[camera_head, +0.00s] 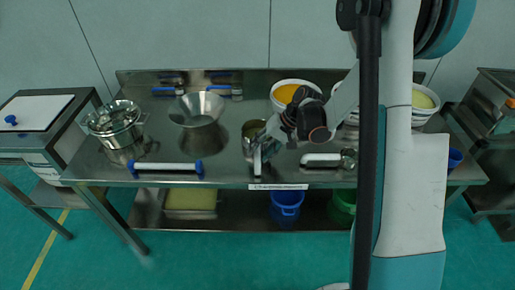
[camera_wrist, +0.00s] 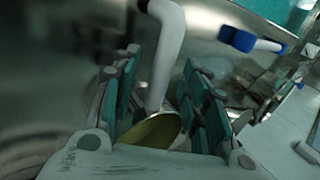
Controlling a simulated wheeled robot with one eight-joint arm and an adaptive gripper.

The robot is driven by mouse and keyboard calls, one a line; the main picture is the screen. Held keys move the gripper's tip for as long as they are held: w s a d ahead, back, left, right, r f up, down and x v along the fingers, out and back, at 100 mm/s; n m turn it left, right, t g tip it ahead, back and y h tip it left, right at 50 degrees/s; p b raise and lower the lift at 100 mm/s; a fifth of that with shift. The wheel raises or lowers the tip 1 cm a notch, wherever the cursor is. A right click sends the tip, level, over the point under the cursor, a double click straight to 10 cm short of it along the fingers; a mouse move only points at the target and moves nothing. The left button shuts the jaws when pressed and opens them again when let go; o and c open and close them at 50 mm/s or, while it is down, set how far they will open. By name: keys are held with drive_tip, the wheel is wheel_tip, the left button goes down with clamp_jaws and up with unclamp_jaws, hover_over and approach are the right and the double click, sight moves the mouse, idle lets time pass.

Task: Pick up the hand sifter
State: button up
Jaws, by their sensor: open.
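What looks like the hand sifter, a metal cup with a yellowish inside (camera_head: 251,130) and a pale handle (camera_head: 257,161), is on the steel table near the middle. My gripper (camera_head: 268,146) is over it and covers part of it. In the wrist view, my gripper (camera_wrist: 162,95) is open, with green-padded fingers on both sides of a white bent handle (camera_wrist: 168,50). The handle stands between the fingers; contact cannot be made out. A yellowish disc (camera_wrist: 158,131) shows below it, partly hidden by the gripper body.
A white bar with blue ends (camera_head: 167,168) lies at the front left of the steel table (camera_head: 225,178). A funnel-like bowl (camera_head: 197,108) and a metal pot (camera_head: 115,122) are behind it. A white-handled item (camera_head: 322,160) lies right of my gripper. An orange-filled bowl (camera_head: 287,94) is behind.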

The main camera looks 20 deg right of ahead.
drive_tip(key=shift+x, duration=0.9)
clamp_jaws()
drive_tip(key=shift+r, duration=0.1)
wheel_tip(320, 180, up, 20)
drive_tip(key=p, duration=0.6)
drive_tip(key=shift+p, duration=0.3)
drive_tip(key=w+a, duration=0.7)
drive_tip(key=a, duration=0.1)
drive_tip(key=shift+w, duration=0.2)
idle(3.9)
